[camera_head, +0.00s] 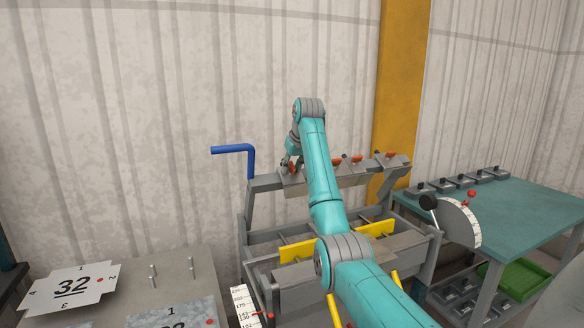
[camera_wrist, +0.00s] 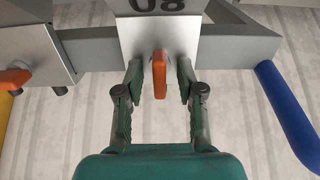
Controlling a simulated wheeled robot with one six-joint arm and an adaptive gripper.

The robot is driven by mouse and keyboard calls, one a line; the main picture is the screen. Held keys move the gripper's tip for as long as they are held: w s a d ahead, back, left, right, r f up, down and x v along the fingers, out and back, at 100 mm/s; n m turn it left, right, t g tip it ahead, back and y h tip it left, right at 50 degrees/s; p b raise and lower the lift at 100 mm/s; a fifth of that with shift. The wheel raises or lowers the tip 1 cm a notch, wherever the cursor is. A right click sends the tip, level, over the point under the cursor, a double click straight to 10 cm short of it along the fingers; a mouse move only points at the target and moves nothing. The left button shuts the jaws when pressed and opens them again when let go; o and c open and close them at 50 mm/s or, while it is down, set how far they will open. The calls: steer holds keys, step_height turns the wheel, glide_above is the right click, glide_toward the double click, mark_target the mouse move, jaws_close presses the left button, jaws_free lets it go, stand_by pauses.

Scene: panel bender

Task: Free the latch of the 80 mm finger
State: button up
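The 80 mm finger (camera_wrist: 153,35) is a light grey block with an upside-down 80, partly cut off, at the top middle of the wrist view. Its orange latch (camera_wrist: 159,75) points down from the block's lower edge. My gripper (camera_wrist: 158,85) is open, with one finger on each side of the latch and a visible gap on both sides. In the head view my gripper (camera_head: 291,164) is at the left end of the bender's upper beam, and my arm hides part of the beam.
Other fingers with orange latches (camera_head: 357,159) sit along the beam to the right. A blue handle (camera_wrist: 288,115) stands close on the right in the wrist view; it also shows in the head view (camera_head: 250,160). A neighbouring finger (camera_wrist: 35,50) is at left.

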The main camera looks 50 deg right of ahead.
steer(key=v, duration=0.7)
steer(key=shift+r, duration=0.2)
steer(key=shift+a, duration=0.1)
stand_by(0.4)
